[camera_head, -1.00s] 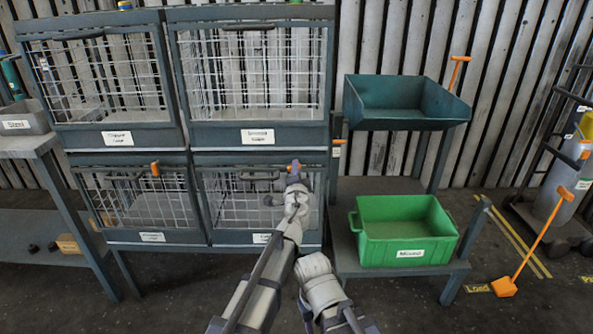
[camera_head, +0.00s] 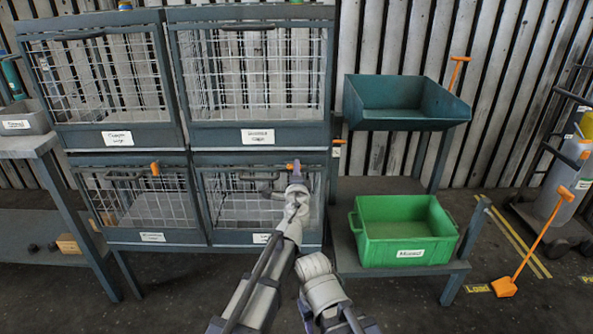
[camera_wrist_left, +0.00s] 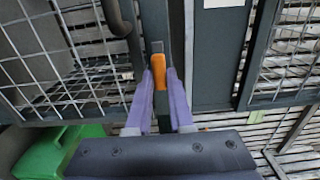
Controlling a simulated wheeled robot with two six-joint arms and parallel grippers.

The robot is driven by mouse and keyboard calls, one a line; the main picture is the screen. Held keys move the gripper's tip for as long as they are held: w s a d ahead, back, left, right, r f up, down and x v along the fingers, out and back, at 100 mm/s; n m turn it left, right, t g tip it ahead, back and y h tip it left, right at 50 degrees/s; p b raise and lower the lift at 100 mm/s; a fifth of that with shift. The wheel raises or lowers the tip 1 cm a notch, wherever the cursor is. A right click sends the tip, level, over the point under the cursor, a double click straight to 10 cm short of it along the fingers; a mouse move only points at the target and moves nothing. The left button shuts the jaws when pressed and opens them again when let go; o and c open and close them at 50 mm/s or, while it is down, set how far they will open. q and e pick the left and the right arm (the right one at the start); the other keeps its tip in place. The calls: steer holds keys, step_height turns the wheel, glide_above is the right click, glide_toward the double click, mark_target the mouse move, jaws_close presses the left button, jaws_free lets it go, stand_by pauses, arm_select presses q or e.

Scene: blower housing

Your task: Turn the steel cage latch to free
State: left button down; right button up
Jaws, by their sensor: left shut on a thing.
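The lower right wire-mesh cage (camera_head: 227,205) has a dark frame and a label partly hidden by my left arm. Its orange latch (camera_head: 290,167) sits on the top rail near the right side. My left gripper (camera_head: 297,170) is at this latch, its purple fingers shut on it. In the left wrist view the orange latch (camera_wrist_left: 157,70) shows between the two purple fingertips (camera_wrist_left: 160,85), beside a dark post. The cage door looks closed. My right arm shows only as a link beside the left one; its gripper is out of view.
A second orange latch (camera_head: 155,168) is on the lower left cage. A dark handle (camera_head: 259,176) is left of the gripper. A green bin (camera_head: 405,240) stands on a low shelf at right, below a dark teal tray (camera_head: 405,104). An orange scoop (camera_head: 505,287) stands on the floor.

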arm_select(q)
steer(key=c, duration=0.8)
jaws_free()
steer(key=s, duration=0.8)
arm_select(e)
steer(key=shift+s+d, duration=0.7)
steer(key=shift+s, duration=0.2)
arm_select(q)
steer(key=shift+w, duration=0.1)
